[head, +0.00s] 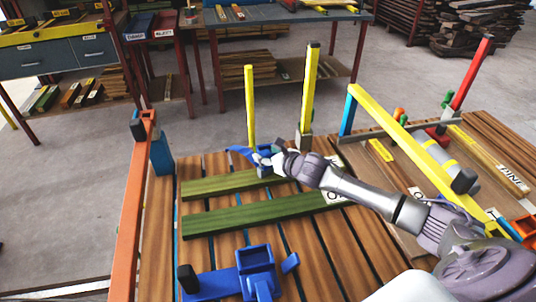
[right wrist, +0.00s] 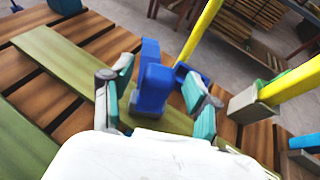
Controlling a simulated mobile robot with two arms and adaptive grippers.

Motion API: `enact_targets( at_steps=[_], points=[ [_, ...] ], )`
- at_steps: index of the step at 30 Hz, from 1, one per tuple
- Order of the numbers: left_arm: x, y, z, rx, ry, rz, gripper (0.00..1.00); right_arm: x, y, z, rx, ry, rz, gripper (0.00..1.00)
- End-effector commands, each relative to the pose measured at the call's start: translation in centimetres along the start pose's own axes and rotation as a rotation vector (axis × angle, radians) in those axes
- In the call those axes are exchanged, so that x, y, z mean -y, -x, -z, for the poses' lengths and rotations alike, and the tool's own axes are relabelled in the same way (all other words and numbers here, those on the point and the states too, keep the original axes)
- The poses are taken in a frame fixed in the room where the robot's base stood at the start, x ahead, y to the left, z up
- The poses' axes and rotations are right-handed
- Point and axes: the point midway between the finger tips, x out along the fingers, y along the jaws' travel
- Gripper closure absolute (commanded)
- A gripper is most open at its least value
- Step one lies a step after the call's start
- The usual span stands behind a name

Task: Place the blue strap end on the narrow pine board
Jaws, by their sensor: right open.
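The blue strap end (head: 240,151) is at the far end of the slatted wooden table in the head view, by my right gripper (head: 266,158). In the right wrist view the blue piece (right wrist: 154,85) stands between the two teal-padded fingers of the open right gripper (right wrist: 158,98), with gaps visible on both sides. A green board (head: 222,184) lies under and beside the gripper. A yellowish board (head: 488,160) with a white label, apparently reading PINE, lies at the right; I cannot tell for sure that it is the narrow pine board. My left gripper is not in view.
A second green board (head: 250,214) lies nearer. A blue clamp-like fixture (head: 255,262) is at the front. Yellow uprights (head: 308,85) and a yellow bar (head: 395,125) rise around my arm. An orange rail (head: 131,210) edges the left side.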

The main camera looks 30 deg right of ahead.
Motion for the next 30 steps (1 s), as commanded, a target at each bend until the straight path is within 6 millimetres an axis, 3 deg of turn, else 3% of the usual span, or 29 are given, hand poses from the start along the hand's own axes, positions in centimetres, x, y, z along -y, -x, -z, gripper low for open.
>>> enact_targets(
  at_steps=[5,18,24,30],
  points=[
    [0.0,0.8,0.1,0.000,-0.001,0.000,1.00,0.1,0.9,-0.4,-0.003,0.001,0.000,0.40],
    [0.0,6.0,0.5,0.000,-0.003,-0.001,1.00,0.0,9.6,-0.5,-0.004,0.003,-0.001,0.40],
    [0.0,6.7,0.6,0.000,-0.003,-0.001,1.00,0.0,11.6,-0.3,-0.002,0.000,-0.001,0.40],
    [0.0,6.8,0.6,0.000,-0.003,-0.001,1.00,0.0,12.1,-0.3,0.001,0.001,0.000,0.40]
  ],
)
